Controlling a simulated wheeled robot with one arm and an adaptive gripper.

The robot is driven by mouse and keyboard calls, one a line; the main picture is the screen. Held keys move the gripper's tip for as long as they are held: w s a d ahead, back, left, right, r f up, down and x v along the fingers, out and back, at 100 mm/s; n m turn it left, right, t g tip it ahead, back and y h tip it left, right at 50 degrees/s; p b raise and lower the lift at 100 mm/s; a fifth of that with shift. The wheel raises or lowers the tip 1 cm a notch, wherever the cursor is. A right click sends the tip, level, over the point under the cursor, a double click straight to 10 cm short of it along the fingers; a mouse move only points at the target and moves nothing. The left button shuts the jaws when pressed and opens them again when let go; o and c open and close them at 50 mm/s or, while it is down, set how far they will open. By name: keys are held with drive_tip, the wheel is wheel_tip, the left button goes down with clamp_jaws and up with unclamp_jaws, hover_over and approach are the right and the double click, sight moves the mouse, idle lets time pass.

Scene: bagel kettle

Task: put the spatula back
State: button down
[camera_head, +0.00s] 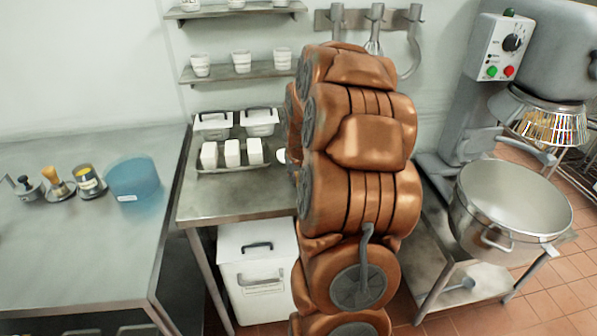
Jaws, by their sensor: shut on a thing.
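No spatula can be made out in this view. My gripper is not visible; my copper-coloured arm rises through the middle of the picture and hides what lies behind it. A wall rack (328,19) at the top centre carries several hanging tools, among them a whisk (373,45) and a large grey hook (414,45). My arm covers the area just below the rack's left part.
A steel table (60,240) at left holds a blue tub (135,178) and small tools. A smaller table (230,198) bears white containers (232,153); a white bin (255,265) stands below. A mixer (500,50) and steel bowl (510,200) stand at right. Shelves (240,75) hold cups.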

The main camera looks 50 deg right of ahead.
drive_tip(key=shift+f, duration=0.45)
drive_tip(key=c, duration=1)
unclamp_jaws()
drive_tip(key=v, duration=1.2)
drive_tip(key=shift+a, duration=0.1)
